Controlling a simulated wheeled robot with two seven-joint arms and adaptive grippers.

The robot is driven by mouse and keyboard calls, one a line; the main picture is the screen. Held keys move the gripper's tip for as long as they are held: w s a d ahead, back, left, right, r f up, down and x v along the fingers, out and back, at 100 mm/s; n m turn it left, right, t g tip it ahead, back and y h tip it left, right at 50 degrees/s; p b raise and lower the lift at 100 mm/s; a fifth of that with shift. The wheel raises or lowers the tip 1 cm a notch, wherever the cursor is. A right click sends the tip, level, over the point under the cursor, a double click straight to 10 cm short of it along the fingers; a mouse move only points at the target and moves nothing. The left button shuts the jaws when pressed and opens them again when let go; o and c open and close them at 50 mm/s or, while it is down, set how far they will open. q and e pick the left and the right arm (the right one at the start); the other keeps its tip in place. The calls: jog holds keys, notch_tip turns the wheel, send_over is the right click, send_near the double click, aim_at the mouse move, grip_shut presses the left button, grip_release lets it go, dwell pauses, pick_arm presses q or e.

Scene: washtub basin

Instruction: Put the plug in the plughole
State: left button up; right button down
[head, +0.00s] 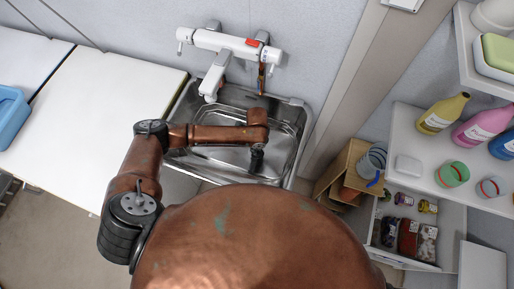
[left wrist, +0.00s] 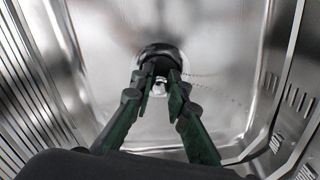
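My left gripper (head: 257,155) points down into the steel basin (head: 208,163). In the left wrist view, the fingers (left wrist: 160,78) slant together with a narrow gap at the tips. A dark round thing (left wrist: 160,52) shows at the fingertips, with a small bright piece between them. I cannot tell whether it is the plug or the rim of the plughole, or whether the fingers grip it. In the head view, my arm and gripper hide that spot. My right gripper is not in view.
A white tap (head: 215,75) overhangs the basin's back, with a thin brownish thing (head: 262,78) hanging beside it. A white counter (head: 90,125) lies to the left. Shelves with bottles (head: 440,115), an open box (head: 345,170) and a drawer (head: 450,225) stand to the right.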

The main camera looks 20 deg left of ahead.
pick_arm(q)
jog(key=o, duration=0.5)
jog(key=shift+r, duration=0.1)
notch_tip(320, 180, up, 12)
jog(key=shift+f, duration=0.1)
dwell(0.4)
dwell(0.4)
